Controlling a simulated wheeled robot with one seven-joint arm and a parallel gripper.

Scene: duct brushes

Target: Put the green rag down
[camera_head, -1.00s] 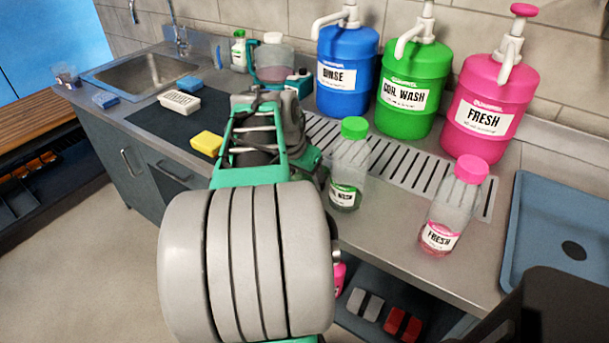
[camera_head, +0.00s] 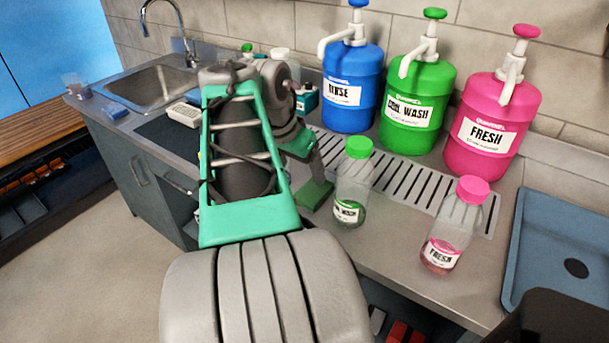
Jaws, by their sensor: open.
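A small dark-green flat piece (camera_head: 314,194), which looks like the green rag, shows on the counter just left of the green-capped bottle (camera_head: 353,182). My gripper (camera_head: 317,174) is at the far end of my arm, directly above this green piece. It is open. My own arm hides much of the gripper, and I cannot tell whether its fingers still touch the rag.
A pink-capped bottle (camera_head: 455,225) stands to the right on the grey counter. Blue (camera_head: 351,90), green (camera_head: 414,105) and pink (camera_head: 488,125) pump jugs stand behind the slotted drain. A blue tray (camera_head: 540,220) is at right, a sink (camera_head: 155,86) at far left.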

